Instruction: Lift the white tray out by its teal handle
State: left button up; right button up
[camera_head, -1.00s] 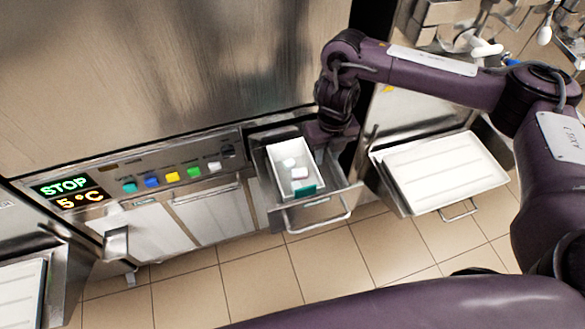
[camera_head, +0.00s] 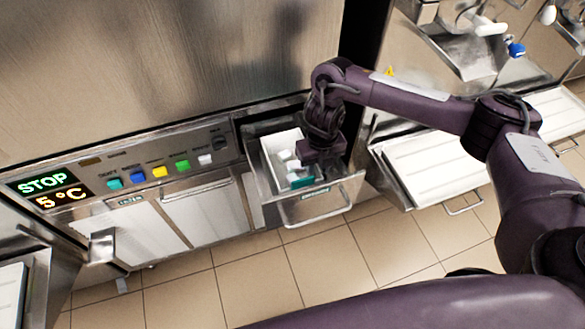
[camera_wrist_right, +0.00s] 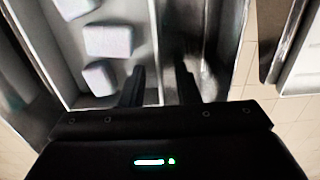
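The white tray (camera_head: 268,163) sits inside the open drawer, with several small pale blocks (camera_head: 284,156) in it. Its teal handle (camera_head: 299,182) is at the near end, partly covered by my right gripper (camera_head: 306,168). In the right wrist view, the gripper (camera_wrist_right: 160,88) has its two dark fingers apart with nothing visibly clamped between them. They appear to be on either side of the tray's side wall, with the blocks (camera_wrist_right: 108,41) to the left. The teal handle is not visible in that view. My left gripper is out of view.
The drawer's metal front has a bar handle (camera_head: 320,216). A panel with a STOP display (camera_head: 43,183) and coloured buttons is to the left. Another open drawer with a white tray (camera_head: 425,170) stands to the right. Tiled floor (camera_head: 255,290) is clear in front.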

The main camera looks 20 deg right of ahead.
jog(key=shift+f, duration=0.25)
grip_shut()
jog(key=shift+r, duration=0.1)
